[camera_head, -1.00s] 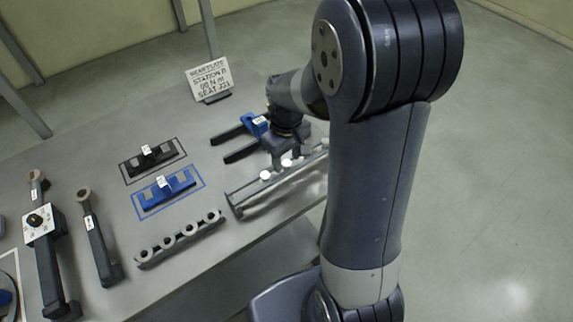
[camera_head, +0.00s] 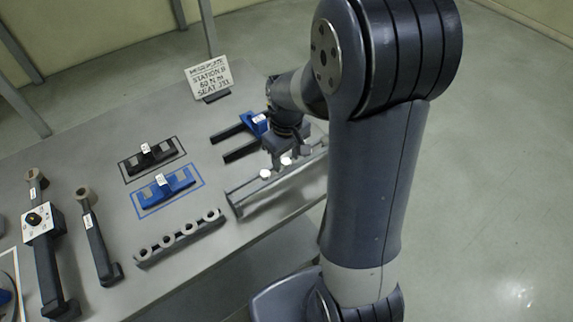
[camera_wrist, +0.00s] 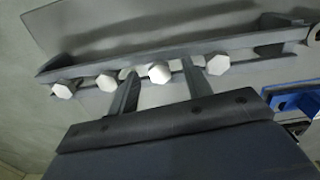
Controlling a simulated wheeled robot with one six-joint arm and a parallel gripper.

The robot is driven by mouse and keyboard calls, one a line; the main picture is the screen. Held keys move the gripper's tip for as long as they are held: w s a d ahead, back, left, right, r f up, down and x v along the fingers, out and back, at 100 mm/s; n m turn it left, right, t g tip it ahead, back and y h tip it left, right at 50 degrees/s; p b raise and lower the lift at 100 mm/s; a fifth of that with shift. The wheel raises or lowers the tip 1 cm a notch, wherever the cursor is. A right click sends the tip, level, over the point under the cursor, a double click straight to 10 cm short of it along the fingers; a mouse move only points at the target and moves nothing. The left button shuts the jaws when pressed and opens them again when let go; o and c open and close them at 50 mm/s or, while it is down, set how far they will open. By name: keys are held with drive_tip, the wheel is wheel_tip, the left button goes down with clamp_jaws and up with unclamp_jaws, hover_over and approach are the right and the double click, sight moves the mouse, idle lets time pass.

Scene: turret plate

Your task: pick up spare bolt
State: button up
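Several pale hex-headed bolts sit in a row along a grey rail rack (camera_head: 290,178) at the table's right edge. The frames do not show which one is the spare. In the wrist view, one bolt head (camera_wrist: 159,73) shows between the two fingers of my gripper (camera_wrist: 158,67). The fingers are apart, and I see no contact with that bolt. Other bolt heads show to the left (camera_wrist: 63,90) and right (camera_wrist: 217,65). In the head view my gripper (camera_head: 286,152) is over the rack, its fingertips partly hidden among the bolts.
Blue (camera_head: 165,188) and black (camera_head: 148,157) brackets sit in outlined areas. A grey strip with several rings (camera_head: 180,240) lies in front. A sign (camera_head: 210,78) stands at the back. Torque tools (camera_head: 98,240) lie at left.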

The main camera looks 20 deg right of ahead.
clamp_jaws()
drive_tip(key=shift+r, duration=0.1)
idle(0.3)
